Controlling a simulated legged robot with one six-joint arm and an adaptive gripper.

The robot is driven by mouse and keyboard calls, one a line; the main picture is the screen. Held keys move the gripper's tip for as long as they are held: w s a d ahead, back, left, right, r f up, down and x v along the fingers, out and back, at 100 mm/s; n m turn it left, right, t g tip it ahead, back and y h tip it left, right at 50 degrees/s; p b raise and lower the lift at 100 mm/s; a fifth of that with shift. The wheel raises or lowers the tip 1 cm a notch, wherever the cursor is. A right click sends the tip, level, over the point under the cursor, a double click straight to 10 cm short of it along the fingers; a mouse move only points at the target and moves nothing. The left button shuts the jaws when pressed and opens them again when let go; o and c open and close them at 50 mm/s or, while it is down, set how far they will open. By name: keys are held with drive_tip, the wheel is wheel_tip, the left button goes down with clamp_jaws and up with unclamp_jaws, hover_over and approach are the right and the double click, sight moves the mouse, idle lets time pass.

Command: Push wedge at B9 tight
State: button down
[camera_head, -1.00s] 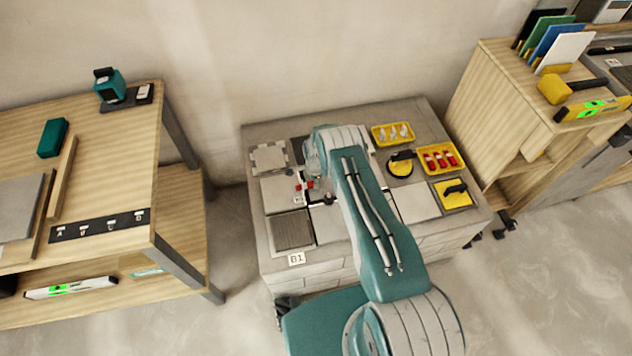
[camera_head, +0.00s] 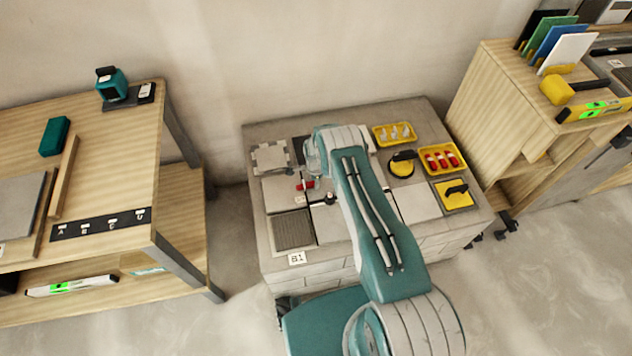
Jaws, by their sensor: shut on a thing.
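A small red wedge (camera_head: 304,185) shows at the joint between pale tiles on the left half of the low block-built platform (camera_head: 375,113). My gripper (camera_head: 313,184) is down at the tiles beside the wedge, largely hidden by my own wrist. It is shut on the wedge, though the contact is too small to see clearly. A small dark piece with a white part (camera_head: 329,198) sits just right and in front of it. How far the wedge is pushed in cannot be told. A B1 label (camera_head: 297,258) marks the platform's front left corner; no B9 mark is readable.
A yellow tray of red wedges (camera_head: 441,158), a tray of pale clips (camera_head: 393,133), a yellow suction cup (camera_head: 401,169) and a yellow float (camera_head: 455,193) lie on the right. Wooden benches stand left and right. My arm covers the platform's middle.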

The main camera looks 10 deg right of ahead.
drive_tip(key=shift+a, duration=0.15)
drive_tip(key=shift+c, duration=2.1)
unclamp_jaws()
drive_tip(key=shift+r, duration=0.5)
wheel_tip(320, 180, up, 11)
drive_tip(key=shift+s+f, duration=0.1)
